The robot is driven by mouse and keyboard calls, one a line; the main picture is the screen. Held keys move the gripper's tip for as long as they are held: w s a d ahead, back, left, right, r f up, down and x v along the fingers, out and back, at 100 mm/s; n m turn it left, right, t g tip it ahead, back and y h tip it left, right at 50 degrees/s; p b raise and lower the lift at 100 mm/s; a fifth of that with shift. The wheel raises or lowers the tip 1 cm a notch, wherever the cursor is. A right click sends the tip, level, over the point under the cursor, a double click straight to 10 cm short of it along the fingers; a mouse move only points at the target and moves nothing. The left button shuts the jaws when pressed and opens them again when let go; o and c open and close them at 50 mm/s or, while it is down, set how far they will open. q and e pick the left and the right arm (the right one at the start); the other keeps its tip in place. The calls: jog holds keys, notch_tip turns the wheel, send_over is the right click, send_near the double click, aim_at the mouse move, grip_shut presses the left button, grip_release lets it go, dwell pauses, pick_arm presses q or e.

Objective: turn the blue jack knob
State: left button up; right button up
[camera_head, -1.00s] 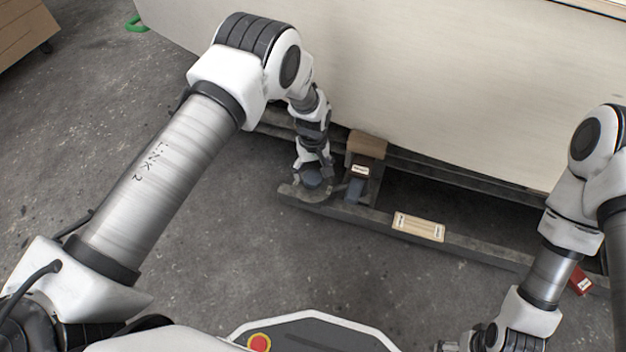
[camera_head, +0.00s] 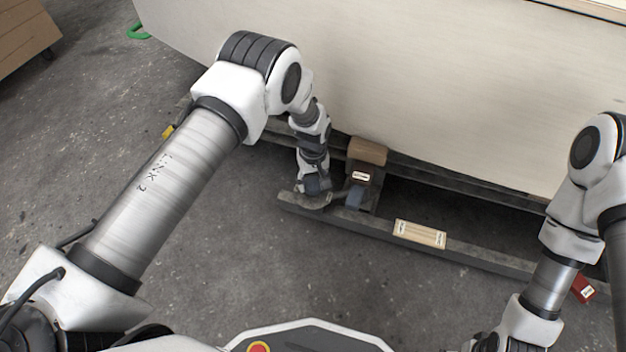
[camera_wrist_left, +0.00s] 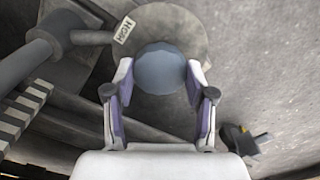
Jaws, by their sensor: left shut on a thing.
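The blue jack knob (camera_wrist_left: 160,68) is a round, faceted blue-grey knob in front of a round grey plate (camera_wrist_left: 178,22) in the left wrist view. My left gripper (camera_wrist_left: 160,82) is shut on the knob, with one finger on each side of it. In the head view my left gripper (camera_head: 313,190) is low at the left end of the dark beam, and it mostly hides the knob there. My right gripper is at or beyond the bottom edge of the head view, and its fingers do not show.
A small label (camera_wrist_left: 124,29) hangs beside the plate. The jack post with a brown block (camera_head: 367,151) stands right of my left gripper. A pale labelled plate (camera_head: 420,233) lies on the beam (camera_head: 480,258). The large plywood hull (camera_head: 430,90) overhangs behind. The floor in front is clear.

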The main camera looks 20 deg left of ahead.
pick_arm(q)
jog(key=m+p, duration=0.2)
jog(key=m, duration=0.1)
jog(key=shift+r, duration=0.1)
jog(key=m+p, duration=0.2)
jog(key=m, duration=0.2)
jog(key=m+p, duration=0.1)
jog(key=m, duration=0.3)
jog(key=shift+m, duration=0.3)
jog(key=m+p, duration=0.1)
jog(key=m, duration=0.3)
jog(key=shift+m, duration=0.3)
jog(key=m+p, duration=0.1)
jog(key=m, duration=0.3)
jog(key=shift+m, duration=0.3)
jog(key=m, duration=0.5)
jog(key=shift+p, duration=0.3)
jog(key=m, duration=0.4)
jog(key=shift+m, duration=0.4)
jog(key=m, duration=0.4)
jog(key=shift+m+p, duration=0.4)
